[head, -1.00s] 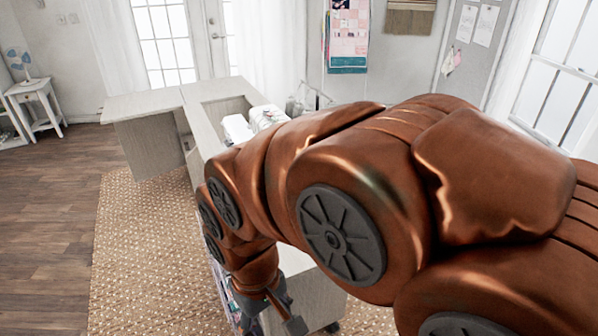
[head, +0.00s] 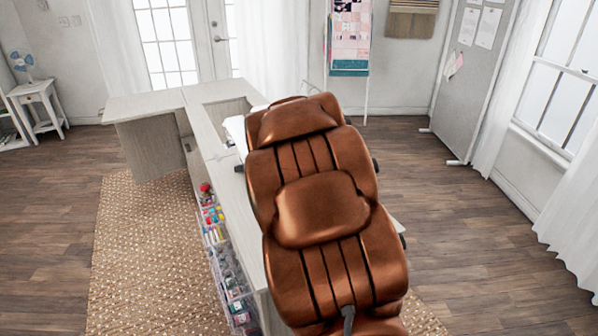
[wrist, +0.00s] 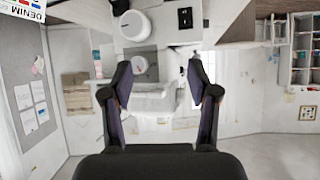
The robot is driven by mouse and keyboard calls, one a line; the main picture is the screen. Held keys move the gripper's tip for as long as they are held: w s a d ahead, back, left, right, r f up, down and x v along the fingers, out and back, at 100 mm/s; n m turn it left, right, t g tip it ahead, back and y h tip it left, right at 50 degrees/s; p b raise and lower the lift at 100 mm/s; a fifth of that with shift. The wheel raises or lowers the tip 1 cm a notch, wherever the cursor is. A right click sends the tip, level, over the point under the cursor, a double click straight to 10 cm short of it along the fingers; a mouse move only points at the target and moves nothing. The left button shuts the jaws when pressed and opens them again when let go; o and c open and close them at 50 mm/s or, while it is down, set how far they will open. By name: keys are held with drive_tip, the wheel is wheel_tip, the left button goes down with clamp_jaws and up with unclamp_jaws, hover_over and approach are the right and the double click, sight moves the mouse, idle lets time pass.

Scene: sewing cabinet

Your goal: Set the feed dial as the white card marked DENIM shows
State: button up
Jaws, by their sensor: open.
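The white card (wrist: 24,10) marked DENIM shows in the top left corner of the wrist view, turned and cut off by the edge. Its setting cannot be read there. The white sewing machine (wrist: 165,28) is at the top middle of the wrist view. In the head view my arm hides the gripper and most of the machine.
The pale cabinet (head: 150,103) has an open recess at its far part. Clear drawers (head: 225,262) of thread and notions line its left side. A grey pinboard (head: 480,75) stands at the right. Floor is free on both sides.

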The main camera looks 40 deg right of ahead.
drive_tip(key=d+f+m+t+b, duration=0.1)
drive_tip(key=d+f+m+t, duration=0.1)
drive_tip(key=d+t, duration=0.55)
drive_tip(key=shift+d+p+x, duration=0.2)
drive_tip(key=shift+p+x, duration=0.55)
drive_tip(key=shift+x, duration=3.3)
drive_tip(key=shift+s, duration=0.1)
drive_tip(key=shift+f, duration=0.1)
clamp_jaws()
